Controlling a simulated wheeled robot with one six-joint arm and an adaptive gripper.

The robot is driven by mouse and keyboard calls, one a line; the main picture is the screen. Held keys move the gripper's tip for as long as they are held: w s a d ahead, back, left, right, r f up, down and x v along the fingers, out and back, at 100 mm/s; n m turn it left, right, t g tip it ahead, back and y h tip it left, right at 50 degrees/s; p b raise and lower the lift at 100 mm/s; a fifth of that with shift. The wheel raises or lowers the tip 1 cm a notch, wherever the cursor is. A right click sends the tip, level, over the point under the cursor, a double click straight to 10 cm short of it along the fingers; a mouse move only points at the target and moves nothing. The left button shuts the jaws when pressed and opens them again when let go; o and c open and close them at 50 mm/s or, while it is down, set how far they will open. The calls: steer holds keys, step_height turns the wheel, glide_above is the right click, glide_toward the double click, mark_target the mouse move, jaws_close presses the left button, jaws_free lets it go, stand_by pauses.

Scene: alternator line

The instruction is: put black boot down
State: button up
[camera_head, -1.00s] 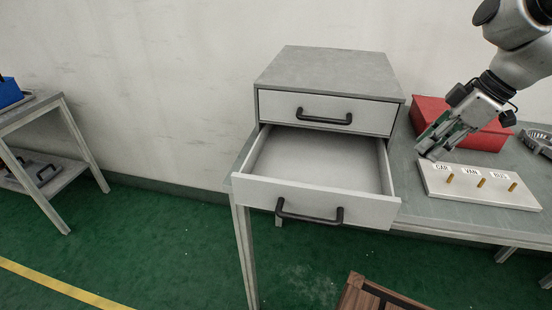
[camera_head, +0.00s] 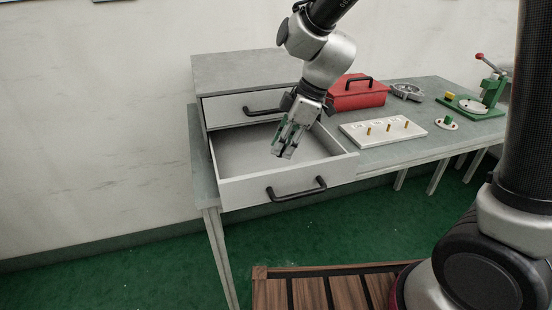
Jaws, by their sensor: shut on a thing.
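My gripper (camera_head: 284,148) points down over the open lower drawer (camera_head: 235,190), and its fingers are shut. They look to be on the black boot, but the boot is mostly hidden between the fingers and I cannot make out its shape. The drawer is pulled well out and its visible floor is bare and light grey. From this angle I cannot tell how far the fingertips are above the drawer floor.
The grey cabinet's closed upper drawer (camera_head: 245,107) is behind my gripper. On the bench are a white board with pegs (camera_head: 384,133), a red toolbox (camera_head: 357,95), a grey ring-shaped part (camera_head: 406,92) and a green press (camera_head: 478,106). A slatted wooden surface (camera_head: 310,290) is in front.

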steer(key=shift+f, duration=2.45)
steer(key=shift+f, duration=0.15)
steer(key=o, duration=0.7)
steer(key=v, duration=1.1)
steer(key=s+d+r+m+t+h, duration=0.1)
steer(key=s+d+r+m, duration=0.25)
steer(key=d, duration=0.45)
steer(key=s+d+r+m+t+h, duration=0.1)
steer(key=s+d+r+m, duration=0.3)
steer(key=d, duration=0.4)
steer(key=s+d+m, duration=0.3)
steer(key=d, duration=0.1)
steer(key=s+d+m+t+h, duration=0.1)
steer(key=s+d+m, duration=0.2)
steer(key=d, duration=0.1)
steer(key=s+d+r+m+t+h, duration=0.1)
steer(key=s+d+m, duration=0.2)
steer(key=d+m, duration=0.1)
steer(key=shift+d, duration=0.1)
